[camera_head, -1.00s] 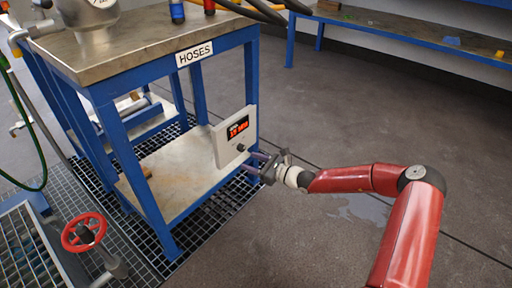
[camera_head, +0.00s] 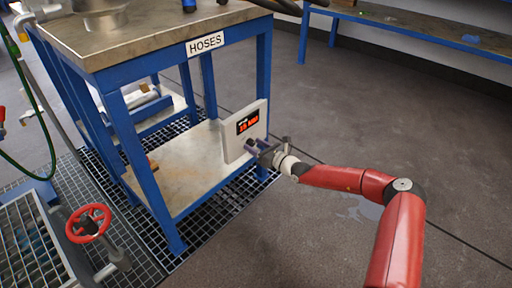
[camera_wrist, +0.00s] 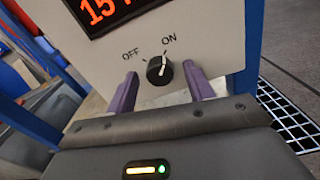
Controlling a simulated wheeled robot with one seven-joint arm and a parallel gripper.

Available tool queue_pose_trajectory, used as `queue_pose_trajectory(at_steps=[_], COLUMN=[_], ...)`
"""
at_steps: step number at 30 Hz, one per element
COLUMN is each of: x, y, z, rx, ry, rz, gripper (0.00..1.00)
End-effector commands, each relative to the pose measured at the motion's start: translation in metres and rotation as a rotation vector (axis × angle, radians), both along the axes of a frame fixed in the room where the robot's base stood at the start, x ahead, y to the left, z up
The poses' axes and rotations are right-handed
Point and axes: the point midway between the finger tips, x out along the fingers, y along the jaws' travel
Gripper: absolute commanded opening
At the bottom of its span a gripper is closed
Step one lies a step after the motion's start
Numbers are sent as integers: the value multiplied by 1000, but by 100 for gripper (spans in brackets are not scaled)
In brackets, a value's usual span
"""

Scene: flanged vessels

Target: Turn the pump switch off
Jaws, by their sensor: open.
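The pump switch is a round black knob (camera_wrist: 160,70) on a pale panel (camera_wrist: 205,28), with OFF marked at its upper left and ON at its upper right. Its white mark appears to point up toward ON. In the wrist view my gripper (camera_wrist: 160,88) is open, with its two purple fingers on either side of the knob and a gap to each. In the head view the panel (camera_head: 241,148) stands at the right end of the blue table's lower shelf. My gripper (camera_head: 256,147) is in front of it and hides the knob there.
A red digital display (camera_head: 247,122) sits above the knob. A red valve wheel (camera_head: 88,222) stands at lower left. Open floor (camera_head: 300,225) lies right of the table.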

Motion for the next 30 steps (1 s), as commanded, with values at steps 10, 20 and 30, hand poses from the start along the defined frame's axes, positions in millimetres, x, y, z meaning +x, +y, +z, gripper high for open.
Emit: queue_pose_trajectory(at_steps=[10, 20, 30], x=[0, 0, 0], y=[0, 0, 1], z=[0, 1, 4], rx=[0, -6, -91], ry=[0, -6, -113], rz=[1, 1, 1], gripper=[29, 8, 8])
